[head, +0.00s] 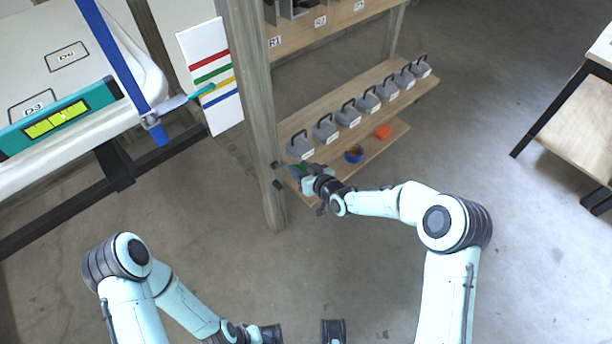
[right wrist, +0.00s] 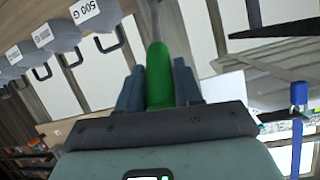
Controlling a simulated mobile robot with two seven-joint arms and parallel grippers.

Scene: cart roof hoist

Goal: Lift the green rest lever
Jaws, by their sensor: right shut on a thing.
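The green lever (right wrist: 159,75) stands between the two fingers of my right gripper (right wrist: 159,88) in the right wrist view, its rounded green end showing past the fingertips. In the head view my right gripper (head: 303,172) is beside the wooden post (head: 258,110), shut on the lever. There only a small bit of green shows, and the lever's mount is mostly hidden.
A shelf (head: 352,120) with several grey weights stands right of the post. An orange block (head: 383,132) and a blue ring (head: 354,154) lie on its lower board. A striped card (head: 208,62), a teal panel (head: 60,117) and a blue bar (head: 112,52) are at left. The floor in front is clear.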

